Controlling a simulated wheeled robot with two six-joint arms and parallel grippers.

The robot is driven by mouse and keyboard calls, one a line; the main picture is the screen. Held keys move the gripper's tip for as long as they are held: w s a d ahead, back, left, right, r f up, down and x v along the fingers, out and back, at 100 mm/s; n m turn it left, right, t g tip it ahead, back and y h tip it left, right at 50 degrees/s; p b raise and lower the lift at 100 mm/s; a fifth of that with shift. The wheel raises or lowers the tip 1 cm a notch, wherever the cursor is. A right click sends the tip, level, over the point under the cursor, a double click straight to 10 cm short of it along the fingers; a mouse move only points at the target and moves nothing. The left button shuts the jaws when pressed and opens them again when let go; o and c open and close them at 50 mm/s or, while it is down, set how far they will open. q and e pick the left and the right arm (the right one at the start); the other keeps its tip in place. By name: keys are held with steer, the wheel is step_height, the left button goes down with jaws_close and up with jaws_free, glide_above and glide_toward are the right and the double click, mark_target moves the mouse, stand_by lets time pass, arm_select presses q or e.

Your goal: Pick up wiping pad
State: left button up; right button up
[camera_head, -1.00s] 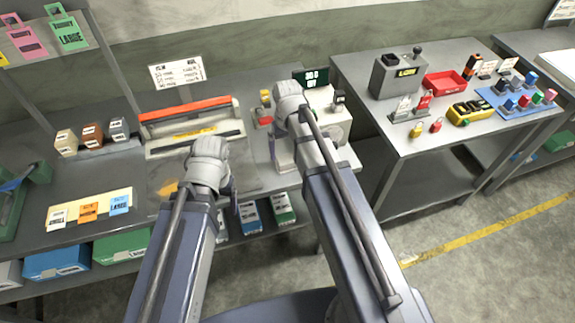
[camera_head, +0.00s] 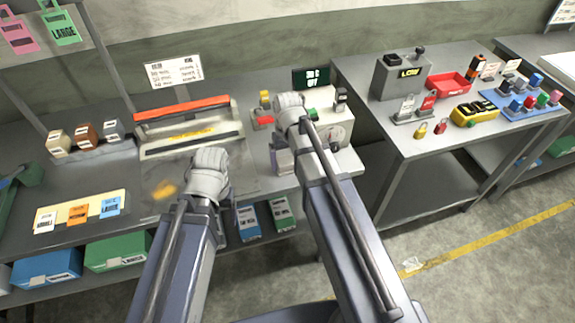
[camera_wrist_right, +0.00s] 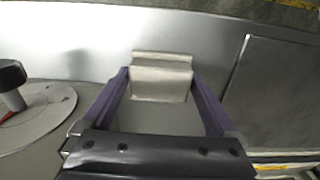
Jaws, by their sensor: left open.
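A pale grey-beige folded block, which looks like the wiping pad (camera_wrist_right: 161,80), lies on the bench in the right wrist view.
A white device with a round plate (camera_head: 336,133) stands beside my right gripper. A sealer-like unit with a red bar (camera_head: 182,109) is behind my left gripper. Coloured cards (camera_head: 80,212) lie at left. Boxes (camera_head: 118,250) fill the lower shelf. A second table (camera_head: 440,140) stands right.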

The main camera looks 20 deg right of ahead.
mark_target(287, 160)
steer(key=c, duration=0.7)
steer(key=shift+c, duration=0.2)
step_height(287, 160, up, 10)
steer(key=p, duration=1)
